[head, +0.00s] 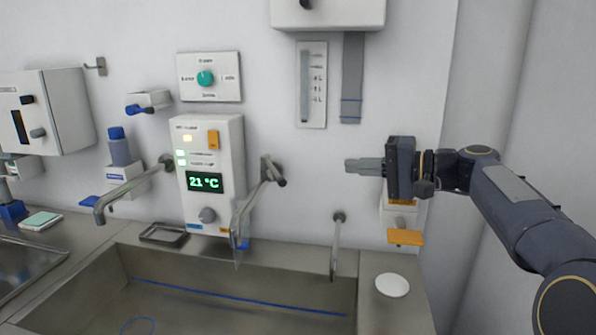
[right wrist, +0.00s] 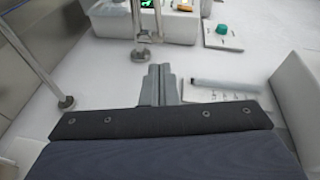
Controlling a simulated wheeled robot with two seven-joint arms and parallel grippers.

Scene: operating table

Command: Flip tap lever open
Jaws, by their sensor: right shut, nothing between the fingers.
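A grey metal wall tap (head: 250,205) stands in the middle above the sink, its spout pointing down. A short dark-tipped lever (head: 272,171) sits at its wall mount. My right gripper (head: 352,166) is shut and empty, at about lever height, to the right of the tap and apart from it. In the right wrist view its closed fingers (right wrist: 160,75) point toward a tap mount (right wrist: 141,56), with a visible gap. My left gripper is not in view.
A curved spout (head: 130,190) is left of the control panel (head: 208,140); a thin pipe (head: 336,245) is to the right. The steel sink (head: 230,275) lies below. An orange-tray dispenser (head: 405,237) is under my right wrist. The wall between gripper and tap is clear.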

